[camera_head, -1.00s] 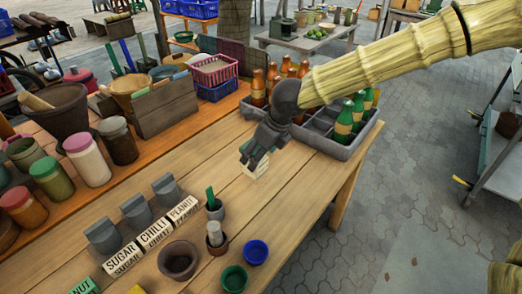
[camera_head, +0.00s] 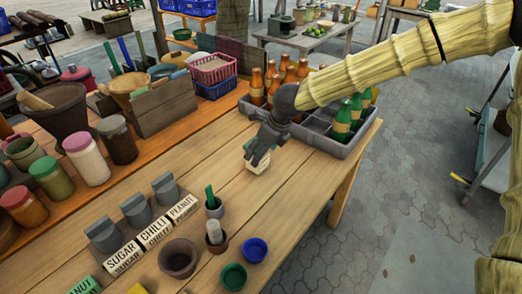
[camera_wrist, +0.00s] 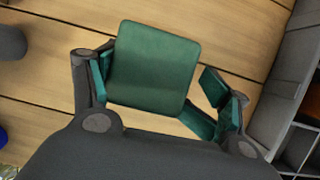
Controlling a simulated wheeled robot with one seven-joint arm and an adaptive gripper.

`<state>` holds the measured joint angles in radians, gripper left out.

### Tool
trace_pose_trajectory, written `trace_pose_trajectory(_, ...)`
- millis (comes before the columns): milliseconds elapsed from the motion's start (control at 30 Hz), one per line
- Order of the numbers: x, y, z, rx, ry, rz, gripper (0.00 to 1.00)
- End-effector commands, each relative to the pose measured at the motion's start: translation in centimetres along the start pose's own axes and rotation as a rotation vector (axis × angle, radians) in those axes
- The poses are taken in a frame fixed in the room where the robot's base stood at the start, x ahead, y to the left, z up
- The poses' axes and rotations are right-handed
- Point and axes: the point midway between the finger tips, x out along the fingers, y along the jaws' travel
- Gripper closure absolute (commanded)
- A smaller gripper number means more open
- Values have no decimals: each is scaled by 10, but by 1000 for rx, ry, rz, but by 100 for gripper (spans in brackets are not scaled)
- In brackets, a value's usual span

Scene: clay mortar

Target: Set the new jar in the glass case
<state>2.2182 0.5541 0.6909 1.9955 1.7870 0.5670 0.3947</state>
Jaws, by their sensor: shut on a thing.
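My gripper (camera_head: 260,153) is over the right part of the wooden table, pointing down. It is shut on a small block with a pale side (camera_head: 258,166), low over or at the tabletop; whether it touches the wood I cannot tell. In the wrist view the block shows a green, rounded-square top (camera_wrist: 152,66) between the fingers of my gripper (camera_wrist: 158,98). Several lidded jars stand at the left, among them a pink jar (camera_head: 87,160) and a green jar (camera_head: 52,179). I cannot make out a glass case.
A grey crate (camera_head: 318,143) with orange and green bottles stands just behind my gripper. Label stands marked SUGAR (camera_head: 122,253), CHILLI (camera_head: 156,232) and PEANUT (camera_head: 184,210), and small cups (camera_head: 178,260), are at the left front. Bare planks lie right of the cups.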

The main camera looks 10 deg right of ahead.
Motion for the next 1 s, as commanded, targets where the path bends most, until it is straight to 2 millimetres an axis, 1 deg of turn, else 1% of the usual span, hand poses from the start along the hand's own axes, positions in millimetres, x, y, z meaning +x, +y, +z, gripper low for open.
trace_pose_trajectory(133, 2, 0, -1, 0, 0, 0, 55)
trace_pose_trajectory(167, 2, 0, -1, 1, 0, 0, 20)
trace_pose_trajectory(200, 2, 0, -1, 1, 0, 0, 13)
trace_pose_trajectory(267, 2, 0, -1, 1, 0, 0, 2)
trace_pose_trajectory(300, 2, 0, -1, 1, 0, 0, 0)
trace_pose_trajectory(833, 1, 0, -1, 1, 0, 0, 0)
trace_pose_trajectory(933, -5, -1, 0, 1, -1, -1, 0)
trace_pose_trajectory(1000, -13, -1, 0, 3, -1, -1, 0)
